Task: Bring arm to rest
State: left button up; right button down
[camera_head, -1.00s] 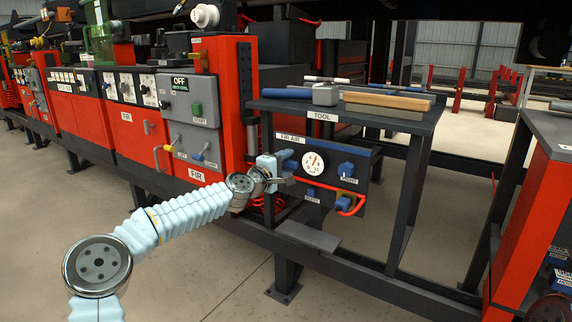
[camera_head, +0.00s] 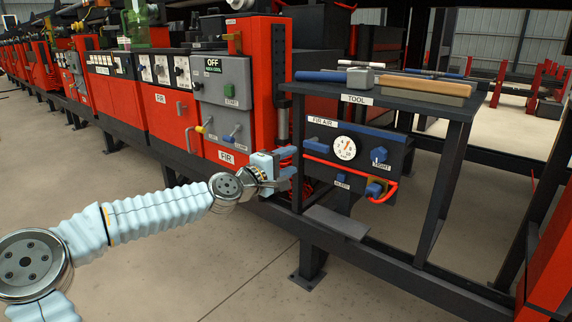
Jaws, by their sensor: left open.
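My left arm (camera_head: 160,210) comes in from the lower left, its light blue sleeve stretched toward the machine. My left gripper (camera_head: 284,163) is open and empty, with blue fingers apart. It is in front of the red machine frame, just left of the FIR AIR panel (camera_head: 325,140) with its round white gauge (camera_head: 344,148). I cannot tell whether a finger touches anything. My right gripper is not in the view.
The tool table (camera_head: 400,97) stands above the panel, with a hammer (camera_head: 350,76) and a wooden-backed brush (camera_head: 425,86) on it. A small shelf (camera_head: 337,221) juts out below. Red and grey control cabinets (camera_head: 215,95) line the left. Open floor (camera_head: 200,275) lies in front.

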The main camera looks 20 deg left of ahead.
pick_arm(q)
jog(key=shift+s, duration=0.25)
jog(key=s+d+f+m+g, duration=0.15)
jog(key=d+f, duration=0.25)
jog(key=f, duration=0.5)
jog(key=d+f+m+g, duration=0.2)
jog(key=d+f+g, duration=0.15)
jog(key=f, duration=0.65)
jog(key=s+d+f+m+g, duration=0.2)
jog(key=s+d+f, duration=0.25)
jog(key=f, duration=0.45)
jog(key=s+d+f+m+g, duration=0.1)
jog(key=s+d+f+g, duration=0.15)
jog(key=s+f, duration=0.45)
jog(key=s+a+f+m+g+y, duration=0.2)
jog(key=s+f+m+g, duration=0.45)
jog(key=s+f, duration=1.25)
notch_tip(320, 180, up, 18)
jog(key=s+p, duration=0.2)
jog(key=p, duration=1.5)
jog(key=shift+f+n+p, duration=0.15)
jog(key=shift+n+p, duration=0.15)
